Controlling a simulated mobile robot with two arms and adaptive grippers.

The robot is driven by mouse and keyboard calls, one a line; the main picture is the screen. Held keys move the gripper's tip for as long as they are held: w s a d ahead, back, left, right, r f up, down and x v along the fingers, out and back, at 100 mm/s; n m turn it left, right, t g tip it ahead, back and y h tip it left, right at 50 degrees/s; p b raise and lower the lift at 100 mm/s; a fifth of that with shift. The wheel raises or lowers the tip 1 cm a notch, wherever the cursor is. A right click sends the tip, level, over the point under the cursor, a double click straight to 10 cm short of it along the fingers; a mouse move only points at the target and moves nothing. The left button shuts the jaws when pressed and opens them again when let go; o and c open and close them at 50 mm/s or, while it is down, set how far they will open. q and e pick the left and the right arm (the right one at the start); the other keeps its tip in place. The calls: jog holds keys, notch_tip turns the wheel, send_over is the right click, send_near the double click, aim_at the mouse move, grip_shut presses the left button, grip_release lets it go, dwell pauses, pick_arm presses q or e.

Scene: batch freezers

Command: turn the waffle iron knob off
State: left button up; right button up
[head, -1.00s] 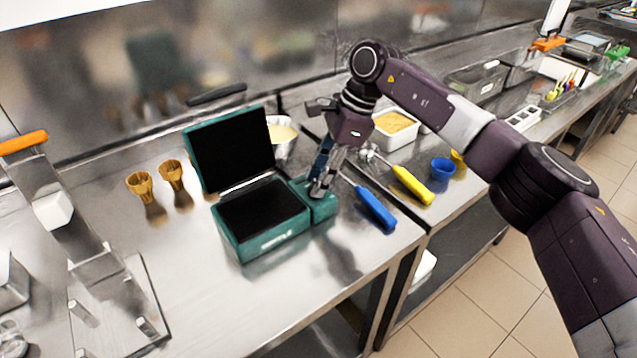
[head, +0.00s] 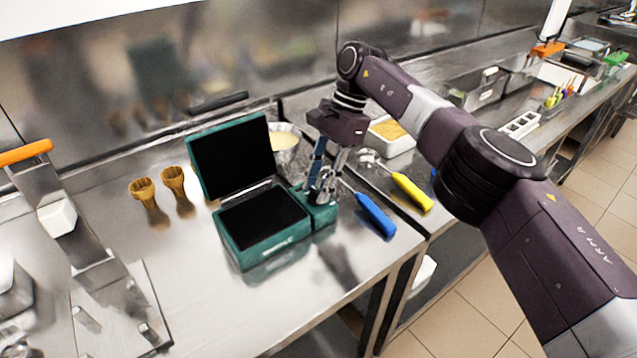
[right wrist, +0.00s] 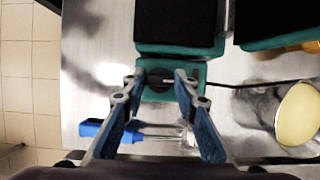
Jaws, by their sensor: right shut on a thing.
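The open green waffle iron (head: 262,247) stands on the steel counter, lid up, with black plates. Its small control box (head: 322,215) is on its right side and also shows in the right wrist view (right wrist: 158,94). My right gripper (head: 321,194) points down at this box, its fingertips at the box's top. In the right wrist view, my right gripper (right wrist: 161,78) is shut on the small knob (right wrist: 160,82) between its fingertips. The fingers hide much of the knob, so I cannot tell its setting. My left gripper is not in view.
A blue-handled tool (head: 376,215) and a yellow-handled scoop (head: 412,192) lie right of the iron. A bowl of batter (head: 283,146) stands behind it. Two waffle cones (head: 174,178) stand to the left. The counter in front is clear.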

jog(key=shift+r, duration=0.1)
jog(key=o, duration=0.9)
jog(key=shift+m, duration=0.3)
